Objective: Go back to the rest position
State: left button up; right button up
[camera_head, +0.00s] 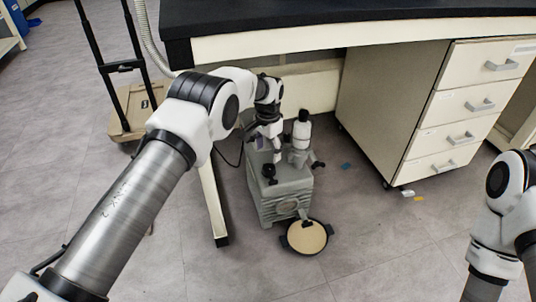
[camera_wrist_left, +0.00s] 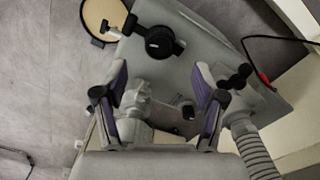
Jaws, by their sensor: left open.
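My left gripper (camera_head: 262,140) hangs over the grey pump-like machine (camera_head: 280,204) on the floor, its fingers pointing down. In the left wrist view my left gripper (camera_wrist_left: 160,82) has its two purple-padded fingers spread apart with nothing held between them. The machine's top (camera_wrist_left: 205,60) lies below the fingers. A black knob (camera_wrist_left: 160,42) stands on it ahead of the fingertips, and a light grey fitting (camera_wrist_left: 135,104) shows between the fingers. My right arm shows at the right edge of the head view, but its gripper is out of view.
A black-topped bench (camera_head: 350,12) stands behind, close above the left arm's reach. A drawer cabinet (camera_head: 385,100) is at the right under it. A bench leg (camera_head: 213,205) is left of the machine. A tan disc (camera_head: 306,238) lies in front, and a cart (camera_head: 130,108) stands at left.

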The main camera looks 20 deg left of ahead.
pick_arm(q)
jog(key=shift+s+r+p, duration=0.1)
jog(key=shift+p, duration=0.25)
jog(key=s+a+f+n+g+p, duration=0.1)
jog(key=s+f, duration=0.4)
jog(key=s, duration=0.4)
jog(key=s+a+f+g+p, duration=0.2)
jog(key=s+f, duration=0.2)
jog(key=s, duration=0.5)
jog(key=s+a+f+n+g+p, duration=0.1)
jog(key=s+f, duration=0.4)
jog(key=s, duration=0.4)
jog(key=s+r+n+t+p, duration=0.1)
jog(key=s+r+n, duration=0.2)
jog(key=s, duration=1.8)
notch_tip(320, 180, up, 38)
jog(key=w+n+t+p, duration=0.1)
jog(key=w+t+p, duration=0.1)
jog(key=p, duration=3.6)
jog(key=shift+w+a+r+t, duration=0.2)
jog(key=shift+w+t, duration=0.1)
jog(key=shift+t, duration=0.2)
